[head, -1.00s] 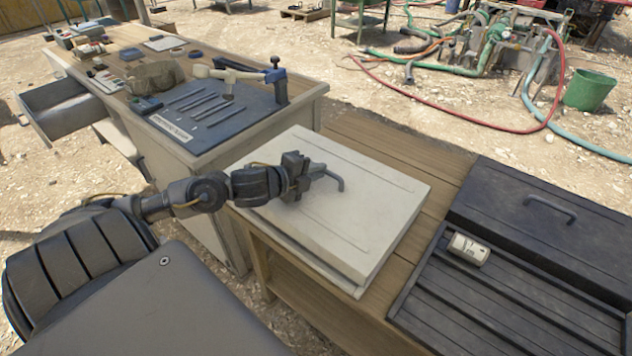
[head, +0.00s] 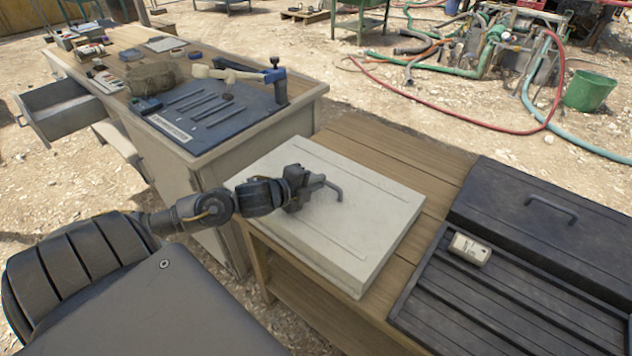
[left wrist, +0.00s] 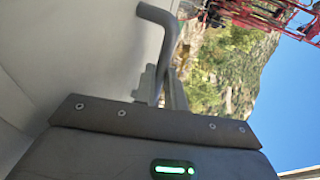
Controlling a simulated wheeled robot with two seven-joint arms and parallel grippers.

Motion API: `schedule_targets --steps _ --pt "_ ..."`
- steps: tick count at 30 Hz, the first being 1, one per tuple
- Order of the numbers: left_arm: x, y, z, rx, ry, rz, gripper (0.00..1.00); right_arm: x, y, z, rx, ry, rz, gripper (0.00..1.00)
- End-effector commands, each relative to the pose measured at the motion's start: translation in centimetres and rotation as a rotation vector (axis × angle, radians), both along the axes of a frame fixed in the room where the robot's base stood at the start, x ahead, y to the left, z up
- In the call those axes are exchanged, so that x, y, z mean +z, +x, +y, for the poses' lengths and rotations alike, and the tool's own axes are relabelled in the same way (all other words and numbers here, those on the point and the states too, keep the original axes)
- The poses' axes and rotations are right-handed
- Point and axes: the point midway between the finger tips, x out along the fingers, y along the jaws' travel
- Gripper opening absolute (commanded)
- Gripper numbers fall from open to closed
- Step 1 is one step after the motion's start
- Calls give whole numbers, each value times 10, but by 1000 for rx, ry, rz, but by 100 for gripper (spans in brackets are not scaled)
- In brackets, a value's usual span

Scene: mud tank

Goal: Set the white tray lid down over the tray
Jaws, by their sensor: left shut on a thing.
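The white tray lid (head: 352,226) lies flat over the tray on the wooden bench, and the tray itself is almost wholly hidden beneath it. My left gripper (head: 322,186) is over the lid, shut on the lid's dark bar handle (head: 337,190). The handle also shows in the left wrist view (left wrist: 158,30), rising from the pale lid surface (left wrist: 75,50). From the head view I see no clear gap between lid and tray. My right gripper is not in view.
A black ribbed tray (head: 480,300) with a dark handled lid (head: 545,215) and a small cream block (head: 470,248) is to the right. A tool desk with a blue mat (head: 215,115) stands behind left. Bare bench planks (head: 385,150) lie between.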

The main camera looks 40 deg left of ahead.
Motion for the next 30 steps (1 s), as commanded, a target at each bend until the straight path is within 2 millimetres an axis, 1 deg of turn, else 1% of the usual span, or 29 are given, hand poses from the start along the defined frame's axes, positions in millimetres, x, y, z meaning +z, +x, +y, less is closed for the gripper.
schedule_targets --steps 2,3,7,15,17,19,22,30 --pt "-3 0 0 0 -1 -2 0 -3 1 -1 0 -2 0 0" --pt "-3 0 0 0 0 0 16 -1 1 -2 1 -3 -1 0" --pt "-2 0 0 0 0 0 33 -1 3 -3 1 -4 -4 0" --pt "-2 0 0 0 0 0 34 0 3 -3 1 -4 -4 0" --pt "1 0 0 0 1 -1 34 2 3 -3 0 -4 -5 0" --pt "8 0 0 -1 2 -1 34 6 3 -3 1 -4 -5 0" --pt "7 -11 2 -1 2 3 34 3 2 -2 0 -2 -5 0" --pt "22 -55 7 -2 1 5 34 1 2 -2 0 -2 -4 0"
